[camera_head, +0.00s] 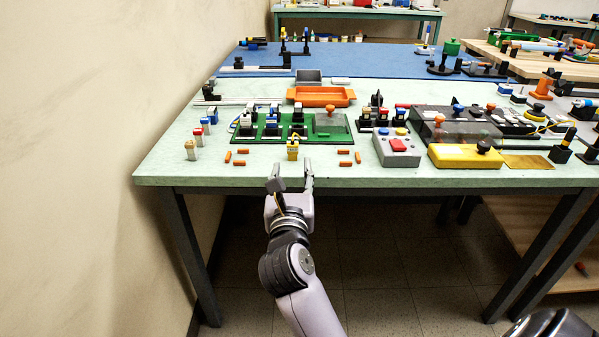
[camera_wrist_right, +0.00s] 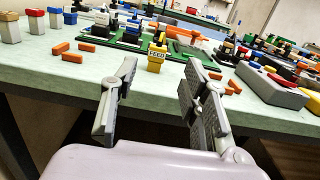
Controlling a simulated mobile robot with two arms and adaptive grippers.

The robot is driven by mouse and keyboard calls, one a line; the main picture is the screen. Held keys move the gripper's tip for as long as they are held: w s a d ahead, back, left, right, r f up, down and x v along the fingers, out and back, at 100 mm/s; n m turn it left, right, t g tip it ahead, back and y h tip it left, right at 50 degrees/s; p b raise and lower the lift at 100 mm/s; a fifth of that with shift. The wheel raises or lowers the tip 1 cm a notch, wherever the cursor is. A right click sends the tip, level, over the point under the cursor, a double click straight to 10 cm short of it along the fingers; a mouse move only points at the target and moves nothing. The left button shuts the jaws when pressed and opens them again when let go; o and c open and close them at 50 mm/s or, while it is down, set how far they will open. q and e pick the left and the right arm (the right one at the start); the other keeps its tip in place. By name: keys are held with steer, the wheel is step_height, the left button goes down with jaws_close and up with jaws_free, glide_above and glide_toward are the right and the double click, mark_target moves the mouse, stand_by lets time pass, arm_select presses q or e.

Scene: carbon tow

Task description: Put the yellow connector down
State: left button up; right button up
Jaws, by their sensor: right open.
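The yellow connector (camera_head: 293,150) stands upright on the pale green table, at the front edge of the green board (camera_head: 262,134). It also shows in the right wrist view (camera_wrist_right: 156,60), with dark lettering on its front, beyond and between my fingertips. My right gripper (camera_head: 292,173) is open and empty at the table's front edge, a short way in front of the connector and apart from it. Its two spread fingers (camera_wrist_right: 160,72) show in the right wrist view.
Small orange pieces (camera_head: 345,163) lie on both sides of the connector. An orange tray (camera_head: 321,96) stands behind the green board. A grey box with a red button (camera_head: 397,148) and a yellow box (camera_head: 465,157) stand to the right. A wall is at the left.

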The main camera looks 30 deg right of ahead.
steer(key=s+a+r+n+t+y, duration=0.25)
steer(key=a+n+t+y, duration=0.2)
steer(key=n, duration=0.55)
steer(key=s+a+r+n+t+y, duration=0.2)
steer(key=a+r+n+t+y, duration=0.15)
steer(key=a+n+y, duration=0.45)
steer(key=s+a+f+n+g+y, duration=0.2)
steer(key=a+f+n+g+y, duration=0.15)
steer(key=f+n, duration=0.4)
steer(key=s+a+f+n+g+y, duration=0.25)
steer(key=a+f+n+g, duration=0.2)
steer(key=n, duration=0.65)
steer(key=s+d+f+n+g+h, duration=0.2)
steer(key=s+f+n+g, duration=0.15)
steer(key=f, duration=0.55)
steer(key=s+d+f+n+g+h, duration=0.1)
steer(key=s+f+n+g+h, duration=0.25)
steer(key=f, duration=0.65)
arm_select(q)
steer(key=shift+a, duration=0.1)
arm_select(e)
steer(key=s+d+f+g+h, duration=0.3)
steer(key=s+d+f+g, duration=0.2)
steer(key=s+d, duration=0.4)
steer(key=shift+s+d+f+n, duration=0.3)
steer(key=shift+s+f, duration=0.5)
steer(key=shift+s, duration=0.45)
